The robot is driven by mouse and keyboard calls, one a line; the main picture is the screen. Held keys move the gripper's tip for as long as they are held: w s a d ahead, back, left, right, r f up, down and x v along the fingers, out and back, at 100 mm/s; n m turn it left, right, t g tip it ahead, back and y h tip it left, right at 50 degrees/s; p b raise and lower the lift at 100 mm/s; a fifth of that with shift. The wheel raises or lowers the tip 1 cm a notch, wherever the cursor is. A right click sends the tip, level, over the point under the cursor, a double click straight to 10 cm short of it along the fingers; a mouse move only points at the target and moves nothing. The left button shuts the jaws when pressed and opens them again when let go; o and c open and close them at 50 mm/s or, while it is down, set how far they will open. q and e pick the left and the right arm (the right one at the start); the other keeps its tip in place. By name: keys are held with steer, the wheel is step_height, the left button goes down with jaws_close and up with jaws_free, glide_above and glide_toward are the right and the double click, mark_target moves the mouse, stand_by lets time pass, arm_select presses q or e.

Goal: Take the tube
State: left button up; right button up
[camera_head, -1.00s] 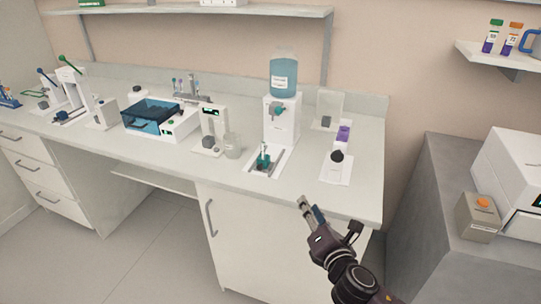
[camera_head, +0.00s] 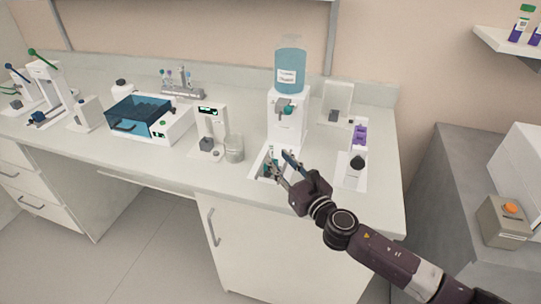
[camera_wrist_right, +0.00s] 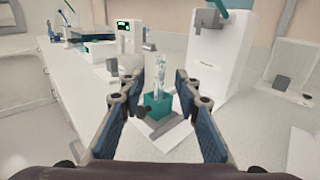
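The clear tube (camera_wrist_right: 160,75) stands upright in a small teal holder (camera_wrist_right: 157,104) under the dispenser, between the open fingers in the right wrist view. In the head view the teal holder (camera_head: 267,166) is partly covered by my gripper, and the tube cannot be made out clearly. My right gripper (camera_head: 279,163) is open, its fingers pointing at the tube from the front. In the wrist view a gap shows between the tube and each finger. My left gripper is not in view.
The white dispenser (camera_head: 287,118) with a blue bottle (camera_head: 290,72) stands just behind the holder. A glass beaker (camera_head: 234,150) and a small device (camera_head: 211,125) are to the left. A stand with a purple-topped item (camera_head: 360,134) is to the right. The bench front is clear.

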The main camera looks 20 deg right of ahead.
mark_target(272, 152)
steer(key=x, duration=0.3)
steer(key=shift+r+p, duration=0.25)
steer(key=shift+p, duration=0.15)
steer(key=shift+f+x, duration=0.2)
steer(key=shift+x, duration=0.85)
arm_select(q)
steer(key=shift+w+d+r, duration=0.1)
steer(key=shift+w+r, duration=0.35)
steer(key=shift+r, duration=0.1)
arm_select(e)
jaws_close()
